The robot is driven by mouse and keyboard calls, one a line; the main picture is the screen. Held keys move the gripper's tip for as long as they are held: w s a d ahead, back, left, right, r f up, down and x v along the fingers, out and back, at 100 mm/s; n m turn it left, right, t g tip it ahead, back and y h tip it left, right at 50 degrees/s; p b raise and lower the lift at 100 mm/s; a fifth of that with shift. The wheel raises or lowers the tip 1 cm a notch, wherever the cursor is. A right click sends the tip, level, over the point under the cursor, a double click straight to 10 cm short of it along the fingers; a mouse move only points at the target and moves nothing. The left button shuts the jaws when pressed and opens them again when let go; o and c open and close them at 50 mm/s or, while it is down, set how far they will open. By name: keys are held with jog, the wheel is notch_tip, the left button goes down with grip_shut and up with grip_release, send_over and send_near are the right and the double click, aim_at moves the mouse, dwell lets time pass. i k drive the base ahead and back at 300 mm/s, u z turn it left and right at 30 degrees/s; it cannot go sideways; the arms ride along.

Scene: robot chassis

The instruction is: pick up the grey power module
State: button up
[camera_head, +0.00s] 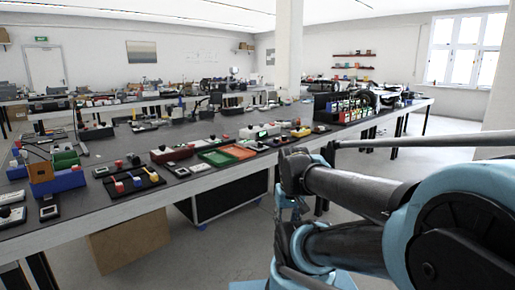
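I cannot single out the grey power module with certainty. Several small grey and dark boxes lie on the long dark table (92,207). A small grey box (49,212) with a dark face lies near the table's front left edge. Another grey box (11,216) lies at the far left. Small grey units (200,168) lie near the middle front edge. My blue and dark grey arm fills the lower right and hides part of the floor and the table's side. I cannot make out my gripper's fingers in this view.
A dark tray with coloured blocks (128,183), a blue bin (58,182) and a green and orange tray (228,154) stand along the table. A black rack (345,107) stands at its right end. A cardboard box (130,240) sits below. Grey floor (400,175) is clear at the right.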

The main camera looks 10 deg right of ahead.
aim_at(259, 145)
jog(key=i, duration=0.85)
